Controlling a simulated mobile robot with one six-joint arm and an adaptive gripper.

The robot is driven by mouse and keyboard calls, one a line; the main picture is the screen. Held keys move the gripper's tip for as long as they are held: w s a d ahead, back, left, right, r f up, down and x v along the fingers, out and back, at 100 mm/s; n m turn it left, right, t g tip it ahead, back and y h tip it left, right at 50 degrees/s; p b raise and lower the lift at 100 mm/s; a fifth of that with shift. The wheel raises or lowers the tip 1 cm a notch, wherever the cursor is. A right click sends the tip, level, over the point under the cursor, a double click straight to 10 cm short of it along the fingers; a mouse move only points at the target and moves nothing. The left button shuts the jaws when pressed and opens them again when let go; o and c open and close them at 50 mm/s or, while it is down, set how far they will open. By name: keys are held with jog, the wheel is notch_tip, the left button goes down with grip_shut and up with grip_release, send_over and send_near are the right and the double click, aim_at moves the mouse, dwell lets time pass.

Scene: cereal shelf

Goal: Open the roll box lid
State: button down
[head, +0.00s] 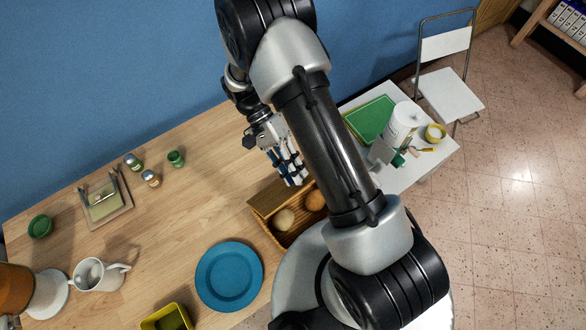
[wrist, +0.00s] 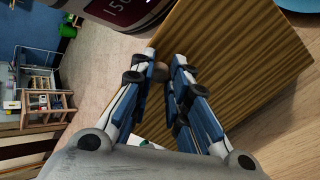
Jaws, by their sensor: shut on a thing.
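The wooden roll box (head: 266,226) stands at the table's right end, partly hidden behind my arm. Its lid (head: 268,199) is raised along the far side, and two round rolls (head: 284,220) show inside. My gripper (head: 296,181) is at the lid. In the wrist view my gripper (wrist: 160,74) has its fingertips together around a small round brown knob at the edge of the ribbed wooden lid (wrist: 230,60). The fingers hide most of the knob.
A blue plate (head: 229,276) lies left of the box, with a yellow container (head: 167,319) in front. A white side table (head: 415,172) at right holds a green tray (head: 370,119) and a white canister (head: 404,120). The middle of the wooden table is clear.

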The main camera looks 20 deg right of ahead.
dwell(0.4)
jog(key=c, duration=1.5)
grip_release()
jog(key=shift+w+r, duration=0.1)
jog(key=v, duration=1.1)
jog(key=shift+w+a+r, duration=0.1)
jog(key=shift+w+r, duration=0.15)
jog(key=shift+c, duration=0.2)
